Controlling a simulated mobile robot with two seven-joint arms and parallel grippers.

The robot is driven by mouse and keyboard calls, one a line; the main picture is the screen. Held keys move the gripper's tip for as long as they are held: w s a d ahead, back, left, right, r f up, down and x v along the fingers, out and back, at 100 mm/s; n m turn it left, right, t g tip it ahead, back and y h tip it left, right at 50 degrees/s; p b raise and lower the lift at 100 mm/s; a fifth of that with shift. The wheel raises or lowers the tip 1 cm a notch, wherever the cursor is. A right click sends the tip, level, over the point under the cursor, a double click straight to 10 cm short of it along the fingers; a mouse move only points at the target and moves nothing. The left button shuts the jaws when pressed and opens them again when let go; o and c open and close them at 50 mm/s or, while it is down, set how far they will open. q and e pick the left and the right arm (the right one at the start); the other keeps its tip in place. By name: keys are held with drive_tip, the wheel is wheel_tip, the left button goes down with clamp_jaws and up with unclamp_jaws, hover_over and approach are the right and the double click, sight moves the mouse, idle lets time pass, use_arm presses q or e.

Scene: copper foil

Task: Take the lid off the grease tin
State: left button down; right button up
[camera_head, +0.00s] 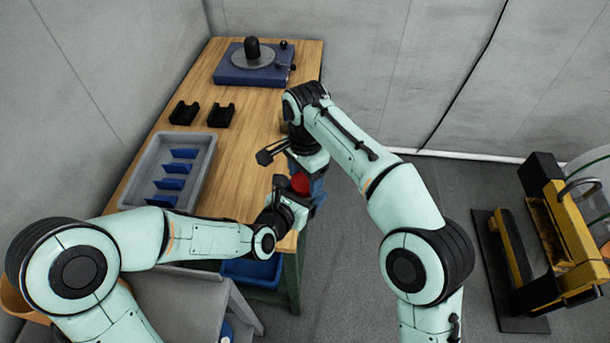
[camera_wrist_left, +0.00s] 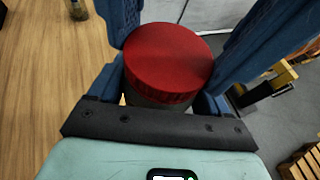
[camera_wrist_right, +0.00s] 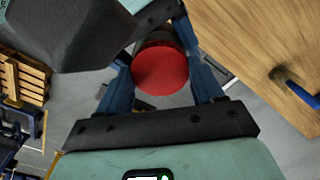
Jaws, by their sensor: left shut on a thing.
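The grease tin has a round red lid (camera_head: 300,183) and a grey body, part of which shows under the lid in the left wrist view (camera_wrist_left: 150,98). The lid sits on the tin. My left gripper (camera_head: 291,203) is shut on the tin and holds it in the air by the table's right edge. The lid faces the left wrist camera (camera_wrist_left: 168,60). My right gripper (camera_head: 305,172) is open at the tin from the far side. In the right wrist view its blue fingers stand either side of the red lid (camera_wrist_right: 160,69), with a gap visible at the right.
The wooden table (camera_head: 240,185) carries a grey tray (camera_head: 212,147) with blue dividers, two black holders (camera_head: 184,112) and a blue turntable-like device (camera_head: 235,75). A blue bin (camera_head: 250,272) is below the table. A yellow and black machine (camera_head: 565,235) stands at the right. The table's middle is clear.

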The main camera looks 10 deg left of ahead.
drive_tip(key=n, duration=0.7)
drive_tip(key=shift+n, duration=0.3)
drive_tip(key=n, duration=0.5)
drive_tip(key=o, duration=1.2)
drive_tip(key=shift+c, duration=0.2)
drive_tip(key=shift+a, duration=0.1)
